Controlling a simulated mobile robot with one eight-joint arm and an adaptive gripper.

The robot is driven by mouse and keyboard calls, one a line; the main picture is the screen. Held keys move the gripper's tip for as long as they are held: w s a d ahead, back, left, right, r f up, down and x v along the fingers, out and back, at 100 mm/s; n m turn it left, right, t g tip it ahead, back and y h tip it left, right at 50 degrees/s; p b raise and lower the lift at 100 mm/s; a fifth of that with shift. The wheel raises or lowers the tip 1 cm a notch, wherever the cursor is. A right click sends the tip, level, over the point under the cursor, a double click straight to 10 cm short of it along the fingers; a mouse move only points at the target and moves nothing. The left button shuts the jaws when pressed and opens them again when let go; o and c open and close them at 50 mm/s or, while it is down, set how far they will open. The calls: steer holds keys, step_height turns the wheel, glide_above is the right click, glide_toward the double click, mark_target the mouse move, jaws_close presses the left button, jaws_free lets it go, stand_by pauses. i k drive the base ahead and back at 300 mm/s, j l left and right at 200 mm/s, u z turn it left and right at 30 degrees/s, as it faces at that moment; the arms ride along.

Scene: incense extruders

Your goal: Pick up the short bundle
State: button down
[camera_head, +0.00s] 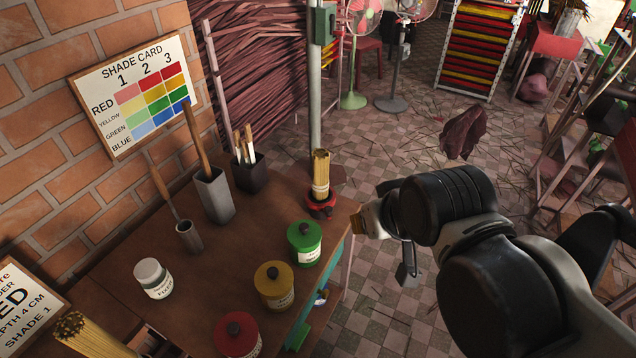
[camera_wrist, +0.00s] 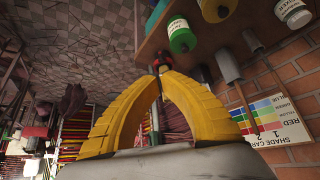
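A bundle of thin tan sticks (camera_head: 320,175) stands upright with a pale band round it, on a red holder (camera_head: 320,206) at the table's far right corner. Another bundle of thin sticks (camera_head: 88,336) is cut off at the lower left; I cannot tell which is shorter. My gripper (camera_head: 357,222) is right of and a little nearer than the holder, apart from the upright bundle. In the wrist view my gripper's yellow fingers (camera_wrist: 160,72) converge with tips together and nothing visible held. The holder (camera_wrist: 161,61) shows just beyond the tips; its bundle is largely hidden there.
Green (camera_head: 304,243), yellow (camera_head: 274,285) and red (camera_head: 238,335) lidded jars line the table's right side. A white jar (camera_head: 153,278) and tool cups (camera_head: 213,195) stand left. A grey post (camera_head: 314,90) rises behind the holder. The table middle is clear.

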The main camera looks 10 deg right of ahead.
mark_target(321, 157)
steer(key=i+l+u, duration=0.5)
steer(key=l, duration=0.2)
steer(key=l+u, duration=0.25)
steer(key=i+l+u, duration=0.1)
steer(key=l+u, duration=0.15)
steer(key=l, duration=0.3)
